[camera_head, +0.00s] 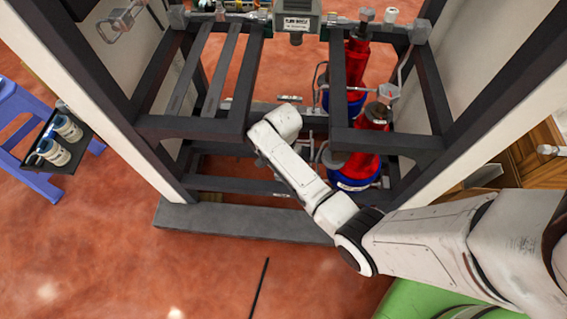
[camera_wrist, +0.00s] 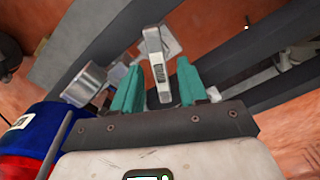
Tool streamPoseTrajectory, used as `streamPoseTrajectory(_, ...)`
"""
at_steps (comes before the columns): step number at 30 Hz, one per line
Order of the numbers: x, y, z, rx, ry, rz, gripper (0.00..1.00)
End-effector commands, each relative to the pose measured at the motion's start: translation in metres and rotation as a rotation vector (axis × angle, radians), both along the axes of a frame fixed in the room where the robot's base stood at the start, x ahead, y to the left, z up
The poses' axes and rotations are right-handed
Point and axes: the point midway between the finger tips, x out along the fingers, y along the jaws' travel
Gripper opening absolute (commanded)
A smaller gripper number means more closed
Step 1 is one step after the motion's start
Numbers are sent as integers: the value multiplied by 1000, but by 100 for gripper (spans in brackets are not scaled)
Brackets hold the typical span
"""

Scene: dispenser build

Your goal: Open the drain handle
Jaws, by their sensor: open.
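A light grey metal handle with a small dark label (camera_wrist: 153,45) stands in the middle of the wrist view. I take it to be the drain handle. My gripper (camera_wrist: 160,78) has two teal fingers, spread apart, one on each side of the handle in the picture. Gaps show between the handle and both fingers; I cannot tell how deep it sits between them. In the head view my arm reaches into the dark frame, and the fingers and handle are hidden.
A dark metal frame (camera_head: 240,220) surrounds the work area, with bars close to my arm. Red and blue cylinders (camera_head: 358,172) stand inside it at the right.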

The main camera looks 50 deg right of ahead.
Motion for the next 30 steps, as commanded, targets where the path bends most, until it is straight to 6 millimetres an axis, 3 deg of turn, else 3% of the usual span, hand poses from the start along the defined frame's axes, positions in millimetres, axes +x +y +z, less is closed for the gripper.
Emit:
streamPoseTrajectory(10, 0, 0, -3, 0, 0, 0, 42)
streamPoseTrajectory(23, 0, 0, -3, 0, 1, 0, 0)
streamPoseTrajectory(30, -1, 0, -2, 1, 2, 7, 0)
